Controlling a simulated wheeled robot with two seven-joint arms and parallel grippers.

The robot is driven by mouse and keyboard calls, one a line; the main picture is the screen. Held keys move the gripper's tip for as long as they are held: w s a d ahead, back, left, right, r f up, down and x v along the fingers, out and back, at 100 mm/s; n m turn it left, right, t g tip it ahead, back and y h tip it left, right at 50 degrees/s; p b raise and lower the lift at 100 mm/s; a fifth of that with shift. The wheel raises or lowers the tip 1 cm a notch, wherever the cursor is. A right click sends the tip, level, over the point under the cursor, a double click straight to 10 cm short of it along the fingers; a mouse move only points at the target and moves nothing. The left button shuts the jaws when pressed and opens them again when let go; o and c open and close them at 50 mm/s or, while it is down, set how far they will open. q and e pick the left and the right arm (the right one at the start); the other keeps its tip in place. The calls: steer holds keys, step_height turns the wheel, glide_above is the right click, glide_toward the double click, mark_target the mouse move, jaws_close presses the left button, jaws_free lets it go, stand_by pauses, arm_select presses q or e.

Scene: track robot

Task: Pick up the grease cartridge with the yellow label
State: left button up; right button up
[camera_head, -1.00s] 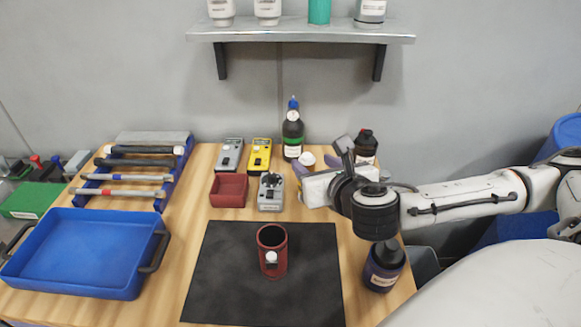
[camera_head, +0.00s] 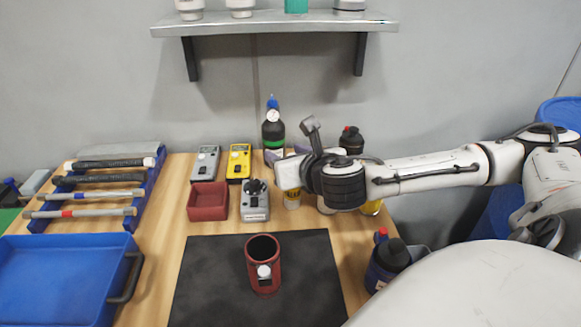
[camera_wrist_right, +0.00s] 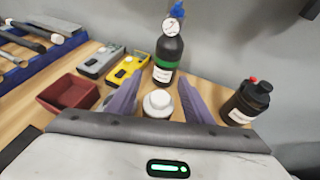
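A small container with a yellow label (camera_head: 292,200) stands on the table, partly hidden below my right gripper. In the right wrist view a white-capped container (camera_wrist_right: 158,104) shows between the fingers; its label is hidden there, and it appears to be the same one. My right gripper (camera_wrist_right: 158,82) is open, with one purple finger on each side of the white cap; I cannot tell whether they touch it. Another yellow patch (camera_head: 371,208) shows just right of my wrist, mostly hidden. My left gripper is not in view.
A dark bottle with a blue top (camera_head: 273,128) stands behind the gripper, and a black bottle (camera_head: 351,141) to its right. Meters (camera_head: 239,161), a red bin (camera_head: 208,202) and a grey device (camera_head: 255,205) are to the left. A red cup (camera_head: 263,265) stands on the black mat (camera_head: 200,270).

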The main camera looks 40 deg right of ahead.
jaws_close()
